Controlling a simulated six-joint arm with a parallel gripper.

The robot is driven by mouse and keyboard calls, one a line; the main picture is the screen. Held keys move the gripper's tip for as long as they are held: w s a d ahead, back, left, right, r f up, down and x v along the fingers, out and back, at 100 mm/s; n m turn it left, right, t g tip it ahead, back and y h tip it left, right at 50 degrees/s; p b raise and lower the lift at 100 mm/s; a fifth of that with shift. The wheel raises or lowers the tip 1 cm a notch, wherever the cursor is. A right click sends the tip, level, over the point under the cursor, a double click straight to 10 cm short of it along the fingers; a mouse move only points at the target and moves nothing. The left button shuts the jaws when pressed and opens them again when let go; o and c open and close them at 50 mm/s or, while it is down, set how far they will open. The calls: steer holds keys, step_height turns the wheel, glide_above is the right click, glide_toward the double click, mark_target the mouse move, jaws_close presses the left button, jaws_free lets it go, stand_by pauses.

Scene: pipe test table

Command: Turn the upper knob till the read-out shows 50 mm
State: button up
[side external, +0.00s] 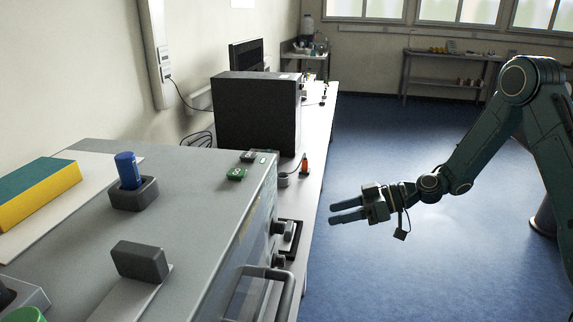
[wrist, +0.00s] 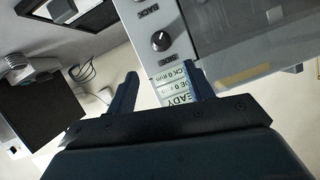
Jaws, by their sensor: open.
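In the side view two dark knobs stick out of the front face of the grey machine, an upper knob (side external: 280,227) and a lower knob (side external: 278,260). The wrist view shows the picture upside down. There a black knob with a white pointer, which looks like the upper knob (wrist: 160,41), sits between the labels SIDE and BACK. The read-out (wrist: 173,85) shows READY, SIDE 0.0 mm and BACK 0 mm, partly covered by a finger. My gripper (side external: 334,213) is open and empty, apart from the machine to its right; its fingers also show in the wrist view (wrist: 160,88).
A bar handle (side external: 268,280) juts from the machine's front near the knobs. A blue cylinder in a grey holder (side external: 134,193) and a yellow-green block (side external: 40,193) stand on top. A black box (side external: 257,112) sits on the bench behind. Open floor lies around my gripper.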

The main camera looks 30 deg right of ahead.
mark_target(285, 226)
steer(key=shift+a, duration=0.1)
steer(key=x, duration=1.3)
steer(key=shift+w+a+f, duration=0.2)
steer(key=c, duration=1)
